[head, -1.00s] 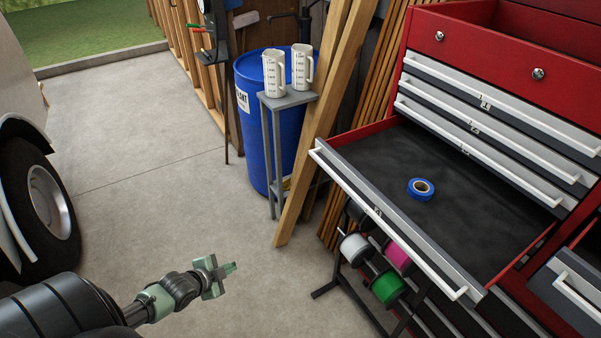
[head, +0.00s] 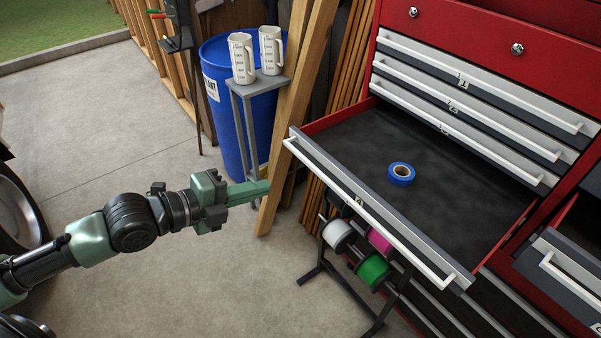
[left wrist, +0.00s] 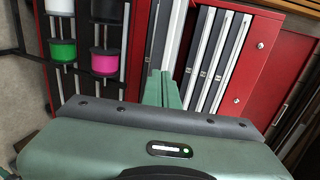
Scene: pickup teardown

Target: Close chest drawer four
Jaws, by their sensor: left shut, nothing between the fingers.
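Chest drawer four (head: 415,215) is pulled far out of the red tool chest (head: 455,38). Its grey front has a long white handle (head: 365,210), and a roll of blue tape (head: 401,174) lies on its dark liner. My left gripper (head: 262,190) is shut and empty, left of the drawer front and apart from it in the head view, its fingers pointing right toward it. In the left wrist view the shut fingers (left wrist: 161,88) point at the chest, with the closed drawers (left wrist: 215,60) beyond. My right gripper is not in view.
Closed drawers one to three (head: 470,100) sit above. Another drawer (head: 565,265) is partly open at the right. A spool rack (head: 372,270) stands below drawer four. A blue barrel (head: 228,120) and a small stand (head: 262,85) with two jugs are behind.

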